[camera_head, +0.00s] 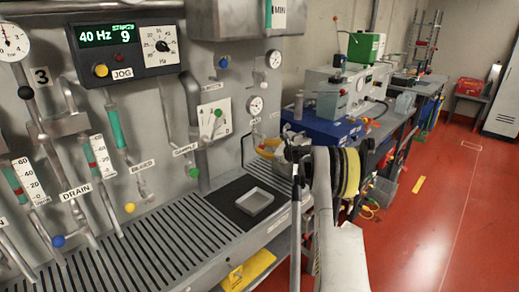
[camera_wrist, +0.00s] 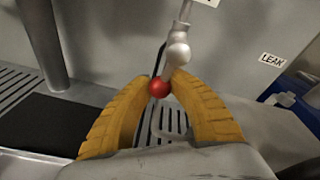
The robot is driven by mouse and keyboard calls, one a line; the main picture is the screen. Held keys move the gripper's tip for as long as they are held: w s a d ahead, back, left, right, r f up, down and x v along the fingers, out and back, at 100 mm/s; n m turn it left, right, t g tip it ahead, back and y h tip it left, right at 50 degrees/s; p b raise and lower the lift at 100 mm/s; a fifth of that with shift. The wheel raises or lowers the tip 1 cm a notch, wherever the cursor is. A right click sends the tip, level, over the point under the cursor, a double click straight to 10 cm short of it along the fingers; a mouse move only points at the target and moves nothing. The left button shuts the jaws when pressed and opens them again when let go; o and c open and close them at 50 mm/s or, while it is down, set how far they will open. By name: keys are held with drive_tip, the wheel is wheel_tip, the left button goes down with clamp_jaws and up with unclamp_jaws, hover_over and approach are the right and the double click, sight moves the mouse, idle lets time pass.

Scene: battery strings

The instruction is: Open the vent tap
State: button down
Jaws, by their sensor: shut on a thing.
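In the wrist view a tap with a red ball knob (camera_wrist: 160,88) hangs from a pipe with a pale round joint (camera_wrist: 178,52) above it. My gripper (camera_wrist: 161,84) has its yellow fingers closed around the red knob, one on each side. The label above this tap is cut off at the top edge, so its name cannot be read. In the head view my gripper (camera_head: 268,148) is at the far right end of the panel, largely behind my own arm, and the knob is hidden there.
A LEAK label (camera_wrist: 272,59) is to the right of the tap. In the head view the SAMPLE tap's green knob (camera_head: 194,173) and the BLEED tap's yellow knob (camera_head: 130,208) are further left. A grey tray (camera_head: 254,202) lies on the slotted bench below.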

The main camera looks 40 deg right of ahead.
drive_tip(key=shift+d+n, duration=0.4)
drive_tip(key=shift+n, duration=0.4)
drive_tip(key=c, duration=1.1)
unclamp_jaws()
drive_tip(key=shift+d+r, duration=0.1)
drive_tip(key=shift+c, duration=0.2)
drive_tip(key=shift+s, duration=0.1)
drive_tip(key=a+v, duration=0.1)
drive_tip(key=v, duration=1)
drive_tip(key=shift+s+d, duration=0.3)
drive_tip(key=shift+s, duration=0.1)
drive_tip(key=shift+r, duration=0.15)
